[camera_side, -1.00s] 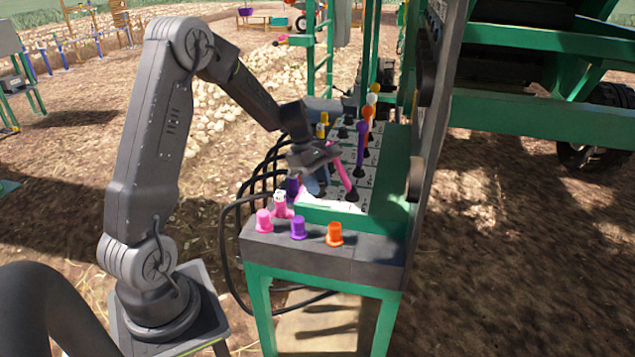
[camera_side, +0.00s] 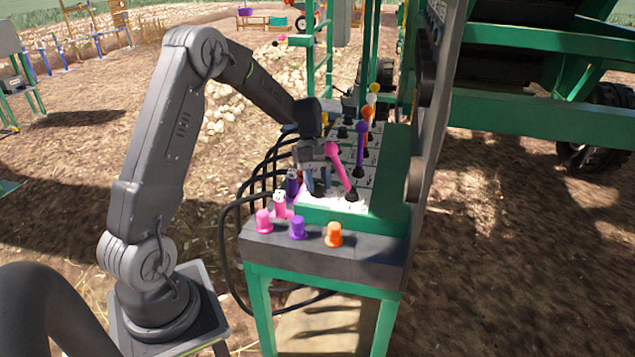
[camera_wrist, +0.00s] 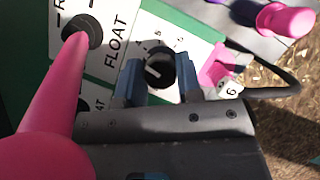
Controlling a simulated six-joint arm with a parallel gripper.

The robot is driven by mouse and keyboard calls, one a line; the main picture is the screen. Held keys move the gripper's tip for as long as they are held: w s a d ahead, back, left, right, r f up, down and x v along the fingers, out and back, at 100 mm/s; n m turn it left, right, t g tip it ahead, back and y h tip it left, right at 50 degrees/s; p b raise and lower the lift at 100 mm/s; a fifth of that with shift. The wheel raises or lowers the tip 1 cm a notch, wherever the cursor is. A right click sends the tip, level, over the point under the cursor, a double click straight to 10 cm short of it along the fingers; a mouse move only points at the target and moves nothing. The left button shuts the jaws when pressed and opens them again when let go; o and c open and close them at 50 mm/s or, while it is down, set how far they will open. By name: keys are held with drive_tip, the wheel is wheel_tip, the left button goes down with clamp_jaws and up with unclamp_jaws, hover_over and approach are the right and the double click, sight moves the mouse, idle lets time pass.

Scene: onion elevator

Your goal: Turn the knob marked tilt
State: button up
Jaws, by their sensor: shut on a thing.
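A black dial knob (camera_wrist: 158,68) with a white pointer line sits on the white panel (camera_wrist: 207,38), with small numbers around it. I cannot read the word tilt by it. In the wrist view, my gripper (camera_wrist: 160,75) has one blue-grey finger on each side of this knob and is shut on it. In the side view, my gripper (camera_side: 318,188) points down at the near left part of the panel, left of the pink lever.
The pink lever (camera_side: 340,170) leans close to my gripper; it also looms left in the wrist view (camera_wrist: 68,100), by the FLOAT label. A purple lever (camera_side: 361,148) stands behind. Pink (camera_side: 264,220), purple (camera_side: 298,228) and orange (camera_side: 334,234) knobs line the front ledge.

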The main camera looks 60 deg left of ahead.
drive_tip(key=shift+m, duration=0.7)
drive_tip(key=shift+g, duration=0.3)
drive_tip(key=o, duration=0.9)
drive_tip(key=shift+o, duration=0.2)
drive_tip(key=v, duration=1.4)
drive_tip(key=shift+d, duration=0.1)
